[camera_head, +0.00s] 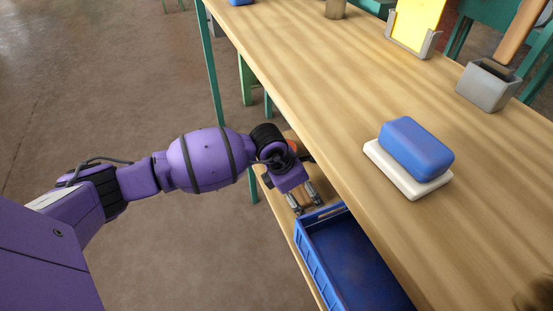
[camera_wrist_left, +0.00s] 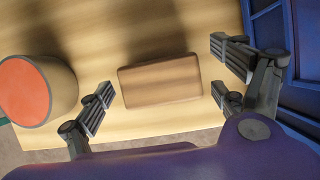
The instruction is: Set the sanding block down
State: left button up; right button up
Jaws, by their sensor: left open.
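A tan-brown block, which looks like the sanding block (camera_wrist_left: 162,80), lies on the wooden lower shelf in the left wrist view. My left gripper (camera_head: 308,205) is open over the lower shelf in the head view, beside the blue crate. In the left wrist view the fingers of the left gripper (camera_wrist_left: 160,88) stand apart on both sides of the block, with gaps between. The block cannot be made out in the head view. My right gripper is not in view.
A blue crate (camera_head: 308,243) stands on the shelf close to the left gripper. On the tabletop (camera_head: 310,105) above are a blue block (camera_head: 415,148) on a white base (camera_head: 405,185) and a grey holder (camera_head: 488,88).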

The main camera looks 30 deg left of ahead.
pick_arm(q)
jog(key=p+v, duration=0.4)
jog(key=v, duration=0.8)
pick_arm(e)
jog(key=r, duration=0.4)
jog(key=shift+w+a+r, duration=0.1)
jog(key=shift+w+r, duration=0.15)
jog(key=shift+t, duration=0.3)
